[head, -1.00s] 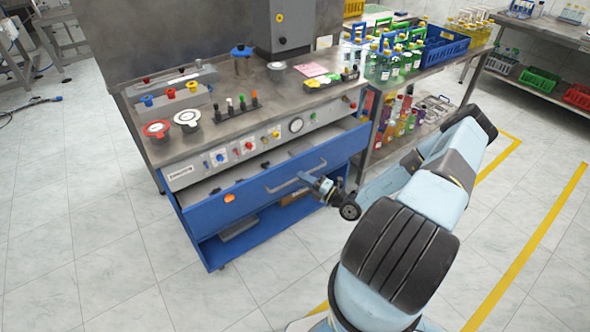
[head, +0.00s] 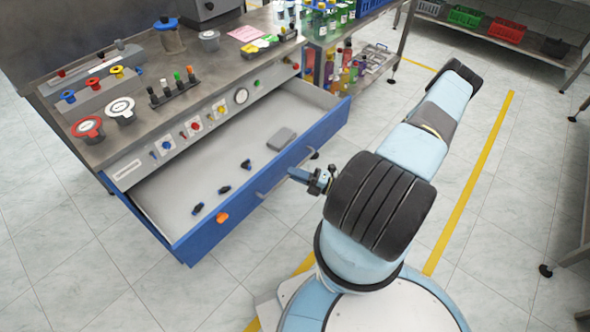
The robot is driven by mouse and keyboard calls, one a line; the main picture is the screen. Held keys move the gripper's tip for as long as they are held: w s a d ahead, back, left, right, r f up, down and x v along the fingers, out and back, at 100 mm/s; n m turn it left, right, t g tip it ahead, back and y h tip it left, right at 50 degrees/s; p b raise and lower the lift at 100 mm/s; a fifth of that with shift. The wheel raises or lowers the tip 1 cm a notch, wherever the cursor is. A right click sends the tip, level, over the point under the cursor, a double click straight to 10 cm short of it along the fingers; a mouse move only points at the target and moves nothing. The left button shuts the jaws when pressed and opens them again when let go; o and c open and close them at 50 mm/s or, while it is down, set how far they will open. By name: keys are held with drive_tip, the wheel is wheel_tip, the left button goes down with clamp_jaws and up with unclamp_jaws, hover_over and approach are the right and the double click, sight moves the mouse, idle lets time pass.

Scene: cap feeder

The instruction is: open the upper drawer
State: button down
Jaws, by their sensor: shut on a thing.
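The upper drawer (head: 183,182) with a blue front stands pulled well out from under the control panel, and its pale inside shows. Several small dark knobs and a grey flat block (head: 281,139) lie in it. Its bar handle (head: 268,189) runs along the blue front. My gripper (head: 292,175) is at the right part of the handle, shut on it; the fingertips are small and partly hidden.
The metal bench (head: 60,90) carries jars, a row of coloured knobs and a panel with a gauge (head: 241,96). A shelf table with bottles (head: 338,72) stands to the right. Tiled floor in front of the drawer is free, with yellow lines (head: 470,190).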

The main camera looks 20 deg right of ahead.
drive_tip(key=shift+s+f, duration=0.15)
drive_tip(key=shift+f, duration=0.05)
drive_tip(key=c, duration=1.2)
unclamp_jaws()
drive_tip(key=shift+r, duration=0.1)
drive_tip(key=shift+d, duration=0.15)
drive_tip(key=v, duration=1.3)
drive_tip(key=shift+s+d, duration=0.2)
